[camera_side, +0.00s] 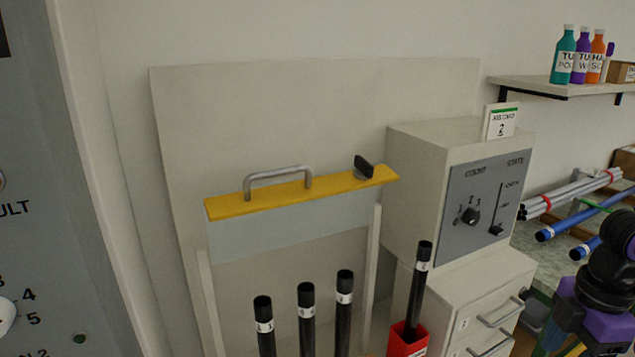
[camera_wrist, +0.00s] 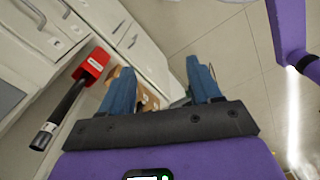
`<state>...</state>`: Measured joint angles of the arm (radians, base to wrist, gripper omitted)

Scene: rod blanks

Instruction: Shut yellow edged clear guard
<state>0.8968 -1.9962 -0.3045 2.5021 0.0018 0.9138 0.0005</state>
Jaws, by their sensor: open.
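The clear guard (camera_side: 290,233) stands upright in the side view, a pale see-through panel with a yellow top edge (camera_side: 235,207). Its lower border shows partway down the side posts, with an open gap beneath it. A grey bar handle (camera_side: 278,171) and a black knob (camera_side: 364,167) sit on the yellow edge. My gripper (camera_wrist: 160,80) shows in the wrist view with its blue fingers apart and nothing between them. In the side view only my purple and black arm shows at the far right, well away from the guard. The guard is not in the wrist view.
Several black rods (camera_side: 306,320) stand upright before the guard. Another leans in a red cup (camera_side: 408,339), which also shows in the wrist view (camera_wrist: 96,62). A control box (camera_side: 415,150) on drawers stands right of the guard. Blue and silver rods lie farther right.

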